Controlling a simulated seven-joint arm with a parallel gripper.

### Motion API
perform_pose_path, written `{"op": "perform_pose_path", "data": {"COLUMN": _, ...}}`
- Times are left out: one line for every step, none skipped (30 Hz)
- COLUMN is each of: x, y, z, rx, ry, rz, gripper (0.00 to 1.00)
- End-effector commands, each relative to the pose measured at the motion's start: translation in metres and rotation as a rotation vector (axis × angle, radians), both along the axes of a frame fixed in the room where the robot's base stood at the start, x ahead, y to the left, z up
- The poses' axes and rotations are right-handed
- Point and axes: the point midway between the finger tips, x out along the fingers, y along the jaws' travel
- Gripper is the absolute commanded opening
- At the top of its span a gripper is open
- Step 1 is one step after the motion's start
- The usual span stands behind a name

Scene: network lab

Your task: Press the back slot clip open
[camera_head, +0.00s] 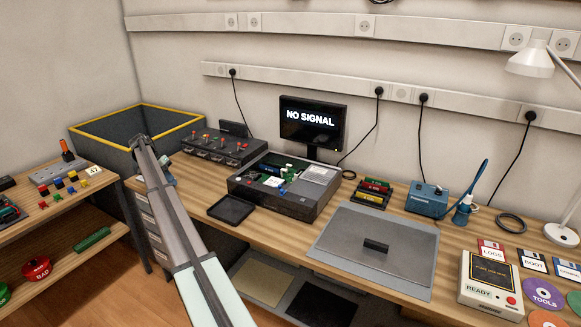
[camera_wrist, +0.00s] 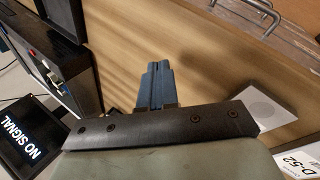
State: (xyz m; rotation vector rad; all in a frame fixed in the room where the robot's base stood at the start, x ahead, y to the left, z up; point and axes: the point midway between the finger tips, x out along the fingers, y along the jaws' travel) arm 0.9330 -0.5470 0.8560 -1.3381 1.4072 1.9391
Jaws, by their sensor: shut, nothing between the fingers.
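The open computer case (camera_head: 306,208) stands on the middle of the wooden bench, its lid off and a green board (camera_head: 271,169) showing inside. Small white and green parts sit on the board. The back slot clip is too small to tell apart here.
A black tray (camera_head: 231,210) lies left of the case. A dark switch box (camera_head: 215,148) stands behind it. The "NO SIGNAL" monitor (camera_head: 312,121) is at the back. A grey lid panel (camera_head: 350,246) lies in front right. Memory sticks in a rack (camera_head: 371,193) stand right of the case.

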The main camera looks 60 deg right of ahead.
Motion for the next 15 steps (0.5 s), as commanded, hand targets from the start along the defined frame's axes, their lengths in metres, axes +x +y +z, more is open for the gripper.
{"op": "perform_pose_path", "data": {"x": -0.011, "y": -0.021, "z": 0.005, "rx": 0.008, "ry": -0.018, "rz": -0.029, "gripper": 0.00}}
{"op": "perform_pose_path", "data": {"x": -0.018, "y": -0.031, "z": 0.006, "rx": 0.012, "ry": -0.028, "rz": -0.045, "gripper": 0.00}}
{"op": "perform_pose_path", "data": {"x": -0.026, "y": -0.044, "z": 0.008, "rx": 0.018, "ry": -0.043, "rz": -0.066, "gripper": 0.00}}
{"op": "perform_pose_path", "data": {"x": -0.033, "y": -0.055, "z": 0.009, "rx": 0.024, "ry": -0.054, "rz": -0.082, "gripper": 0.00}}
{"op": "perform_pose_path", "data": {"x": -0.040, "y": -0.064, "z": 0.011, "rx": 0.028, "ry": -0.064, "rz": -0.097, "gripper": 0.00}}
{"op": "perform_pose_path", "data": {"x": -0.049, "y": -0.078, "z": 0.013, "rx": 0.035, "ry": -0.078, "rz": -0.119, "gripper": 0.00}}
{"op": "perform_pose_path", "data": {"x": -0.055, "y": -0.087, "z": 0.015, "rx": 0.040, "ry": -0.089, "rz": -0.134, "gripper": 0.00}}
{"op": "perform_pose_path", "data": {"x": -0.062, "y": -0.097, "z": 0.016, "rx": 0.043, "ry": -0.100, "rz": -0.149, "gripper": 0.00}}
{"op": "perform_pose_path", "data": {"x": -0.071, "y": -0.110, "z": 0.019, "rx": 0.050, "ry": -0.114, "rz": -0.171, "gripper": 0.00}}
{"op": "perform_pose_path", "data": {"x": -0.079, "y": -0.120, "z": 0.021, "rx": 0.053, "ry": -0.126, "rz": -0.186, "gripper": 0.00}}
{"op": "perform_pose_path", "data": {"x": -0.086, "y": -0.129, "z": 0.023, "rx": 0.058, "ry": -0.137, "rz": -0.203, "gripper": 0.00}}
{"op": "perform_pose_path", "data": {"x": -0.095, "y": -0.141, "z": 0.025, "rx": 0.062, "ry": -0.152, "rz": -0.224, "gripper": 0.00}}
{"op": "perform_pose_path", "data": {"x": -0.103, "y": -0.151, "z": 0.027, "rx": 0.066, "ry": -0.163, "rz": -0.239, "gripper": 0.00}}
{"op": "perform_pose_path", "data": {"x": -0.110, "y": -0.160, "z": 0.029, "rx": 0.070, "ry": -0.175, "rz": -0.254, "gripper": 0.00}}
{"op": "perform_pose_path", "data": {"x": -0.121, "y": -0.172, "z": 0.031, "rx": 0.074, "ry": -0.189, "rz": -0.275, "gripper": 0.00}}
